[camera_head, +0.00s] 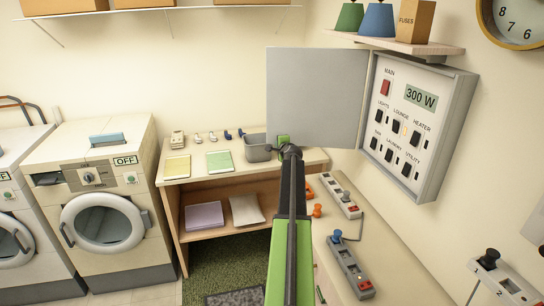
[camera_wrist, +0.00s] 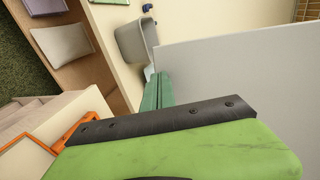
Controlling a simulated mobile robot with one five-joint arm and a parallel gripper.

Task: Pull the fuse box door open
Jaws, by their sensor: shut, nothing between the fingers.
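The fuse box (camera_head: 422,125) is mounted on the right wall. Its grey door (camera_head: 318,95) stands wide open, swung out to the left, and shows the switches and a lit "300 W" display. My gripper (camera_head: 284,141) is at the lower left part of the door, shut and empty. In the wrist view the green fingers (camera_wrist: 157,92) lie beside the edge of the broad grey door panel (camera_wrist: 235,85). I cannot tell whether they touch it.
A grey bin (camera_head: 258,148) stands on the wooden shelf unit behind my gripper. Power strips (camera_head: 350,268) lie on the counter below the fuse box. A small shelf (camera_head: 400,44) with lampshades and a box is above. Washing machines (camera_head: 95,195) stand at left.

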